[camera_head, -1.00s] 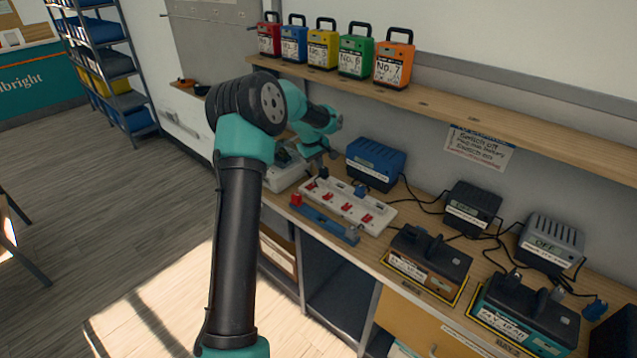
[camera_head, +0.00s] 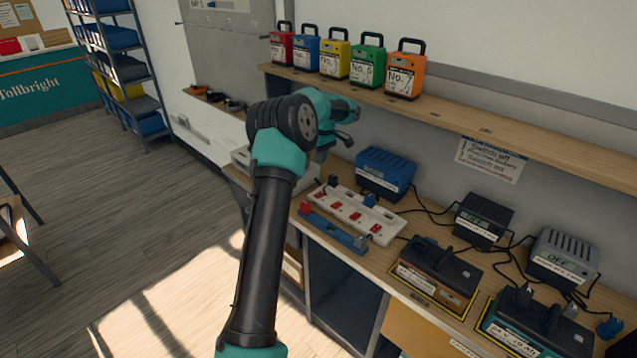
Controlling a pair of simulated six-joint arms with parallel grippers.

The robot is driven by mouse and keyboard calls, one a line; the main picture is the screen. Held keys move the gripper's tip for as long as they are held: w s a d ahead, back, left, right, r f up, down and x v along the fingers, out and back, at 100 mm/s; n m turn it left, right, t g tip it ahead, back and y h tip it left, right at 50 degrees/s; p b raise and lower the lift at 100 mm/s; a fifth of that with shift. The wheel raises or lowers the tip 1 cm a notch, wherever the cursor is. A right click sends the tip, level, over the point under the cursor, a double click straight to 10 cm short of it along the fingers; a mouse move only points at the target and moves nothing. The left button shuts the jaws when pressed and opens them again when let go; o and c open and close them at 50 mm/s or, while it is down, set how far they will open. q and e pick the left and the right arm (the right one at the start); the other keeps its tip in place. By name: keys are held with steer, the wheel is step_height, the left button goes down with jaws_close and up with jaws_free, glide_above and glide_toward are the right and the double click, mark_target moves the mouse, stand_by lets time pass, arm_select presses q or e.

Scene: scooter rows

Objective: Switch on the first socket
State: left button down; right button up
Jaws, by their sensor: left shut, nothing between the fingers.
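A white power strip (camera_head: 384,235) with several red switches lies on the bench. A dark plug (camera_head: 333,182) stands at its left end and a blue plug (camera_head: 369,199) further along. I cannot tell the switch positions at this size. My left gripper (camera_head: 350,143) is shut and empty, in the air above and behind the strip's left end, apart from it. My teal and black left arm crosses the view in front of the bench. My right gripper is not in view.
A blue bar (camera_head: 333,231) with a red end lies before the strip. A blue charger (camera_head: 386,174) stands behind it, with dark chargers (camera_head: 483,219) and battery packs (camera_head: 437,272) to the right. A shelf (camera_head: 450,112) holding several coloured cases overhangs the bench.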

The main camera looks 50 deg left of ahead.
mark_target(317, 196)
arm_select(q)
steer(key=f, duration=0.4)
steer(key=s+f, duration=0.1)
steer(key=f, duration=0.8)
steer(key=shift+s+f, duration=0.35)
steer(key=shift+f, duration=0.05)
steer(key=shift+d, duration=0.1)
